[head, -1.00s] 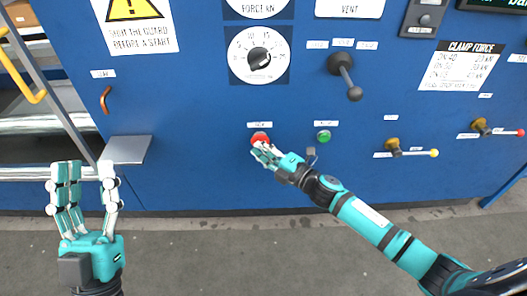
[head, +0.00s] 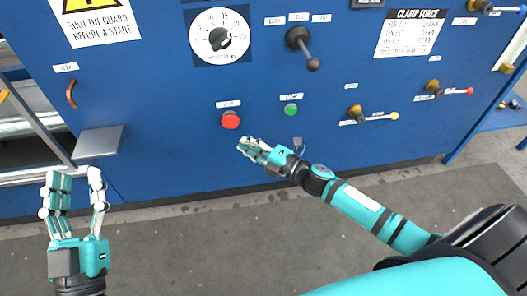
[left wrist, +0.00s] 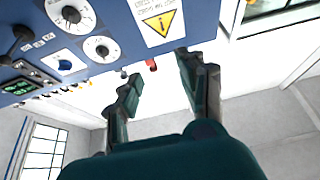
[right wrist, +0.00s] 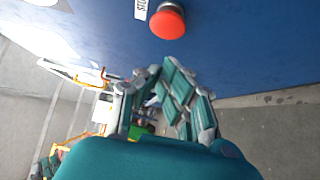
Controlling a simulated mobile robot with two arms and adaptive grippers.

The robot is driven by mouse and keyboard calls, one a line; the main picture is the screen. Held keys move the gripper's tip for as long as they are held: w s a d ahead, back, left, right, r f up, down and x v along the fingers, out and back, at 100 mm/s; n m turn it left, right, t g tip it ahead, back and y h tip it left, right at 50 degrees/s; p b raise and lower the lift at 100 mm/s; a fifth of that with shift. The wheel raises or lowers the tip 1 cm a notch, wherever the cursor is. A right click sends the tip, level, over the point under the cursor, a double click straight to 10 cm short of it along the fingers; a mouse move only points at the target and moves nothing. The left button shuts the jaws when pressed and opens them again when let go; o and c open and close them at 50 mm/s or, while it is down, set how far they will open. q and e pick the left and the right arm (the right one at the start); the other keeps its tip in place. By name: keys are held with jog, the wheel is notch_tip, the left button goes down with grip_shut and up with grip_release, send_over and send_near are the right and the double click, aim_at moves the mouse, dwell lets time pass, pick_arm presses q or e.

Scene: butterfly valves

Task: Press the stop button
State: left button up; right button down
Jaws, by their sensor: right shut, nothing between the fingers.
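The red stop button (head: 230,120) sits on the blue panel (head: 180,165) under a small white label. In the right wrist view the red button (right wrist: 168,22) shows above the fingers, beside a label with letters reading like STOP. My right gripper (head: 243,146) is shut and empty, below and slightly right of the button, apart from it. Its fingers also show in the right wrist view (right wrist: 155,82). My left gripper (head: 73,178) is open and empty at the left, away from the button. It also shows in the left wrist view (left wrist: 158,75).
A green button (head: 290,109) is right of the red one. A black lever (head: 303,45), a round dial (head: 220,37) and yellow-tipped (head: 370,116) and red-tipped handles are on the panel. A grey shelf (head: 97,142) juts out at left. The floor in front is clear.

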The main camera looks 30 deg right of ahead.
pick_arm(q)
jog(key=shift+w+a+f+g+y+p, duration=0.1)
jog(key=shift+w+f+g+y+p, duration=0.15)
jog(key=shift+f+g, duration=0.5)
jog(key=shift+w+a+f+g+y+p, duration=0.1)
jog(key=shift+w+f+g+y, duration=0.3)
jog(key=shift+f, duration=0.65)
pick_arm(e)
jog(key=shift+v, duration=2.6)
pick_arm(q)
jog(key=shift+s, duration=0.1)
pick_arm(e)
jog(key=shift+s+a, duration=0.1)
jog(key=shift+a, duration=0.05)
